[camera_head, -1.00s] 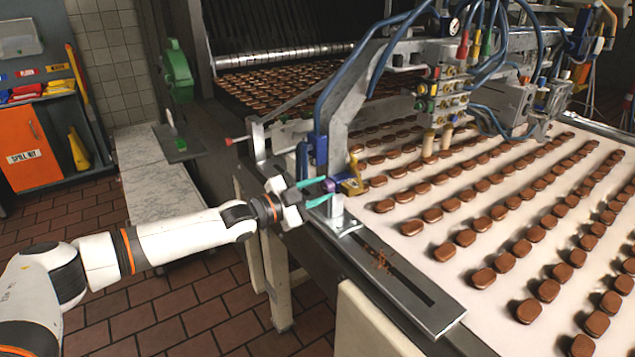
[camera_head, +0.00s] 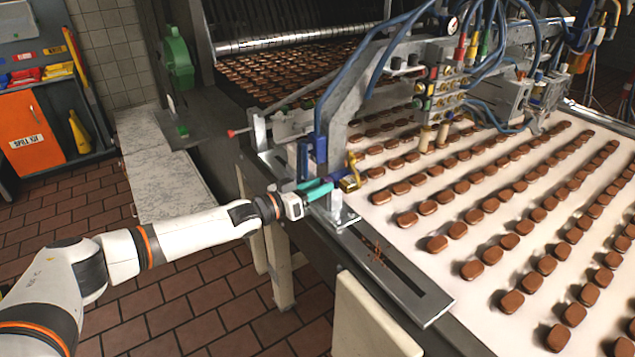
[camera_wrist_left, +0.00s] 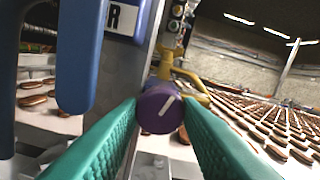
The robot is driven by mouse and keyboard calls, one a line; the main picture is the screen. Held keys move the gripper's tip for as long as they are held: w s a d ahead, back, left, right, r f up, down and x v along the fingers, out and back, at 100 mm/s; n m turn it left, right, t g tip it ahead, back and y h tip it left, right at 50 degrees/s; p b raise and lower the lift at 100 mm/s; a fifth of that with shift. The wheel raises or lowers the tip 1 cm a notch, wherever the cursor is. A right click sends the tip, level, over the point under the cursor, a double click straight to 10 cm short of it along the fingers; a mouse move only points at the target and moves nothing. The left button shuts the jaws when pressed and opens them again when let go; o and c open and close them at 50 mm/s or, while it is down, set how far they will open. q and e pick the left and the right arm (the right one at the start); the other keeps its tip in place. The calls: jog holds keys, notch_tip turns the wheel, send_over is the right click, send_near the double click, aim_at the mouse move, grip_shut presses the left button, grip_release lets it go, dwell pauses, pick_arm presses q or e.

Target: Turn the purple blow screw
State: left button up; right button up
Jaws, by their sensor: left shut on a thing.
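The purple blow screw (camera_wrist_left: 160,108) is a round knob with a white line on its face, seen in the left wrist view. The line slants up to the right. My left gripper (camera_wrist_left: 160,120) has its two green fingers on either side of the knob and is shut on it. In the head view my left gripper (camera_head: 318,188) reaches in from the left to the machine's edge, and the knob is mostly hidden by the fingers. A yellow fitting (camera_head: 352,177) sits just beyond the knob. My right gripper is not in view.
A white conveyor (camera_head: 400,270) with rows of brown biscuits lies to the right. A metal frame with blue hoses (camera_head: 335,90) stands above. A blue part (camera_wrist_left: 80,55) hangs close to the left finger. A slotted metal plate (camera_head: 400,285) lies in front.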

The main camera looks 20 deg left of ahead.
pick_arm(q)
jog(key=n+p, duration=0.1)
jog(key=n, duration=0.9)
jog(key=shift+n+p, duration=0.3)
jog(key=shift+p, duration=0.1)
dwell(0.3)
jog(key=o, duration=1)
jog(key=shift+b+v, duration=1.6)
jog(key=shift+v, duration=4.4)
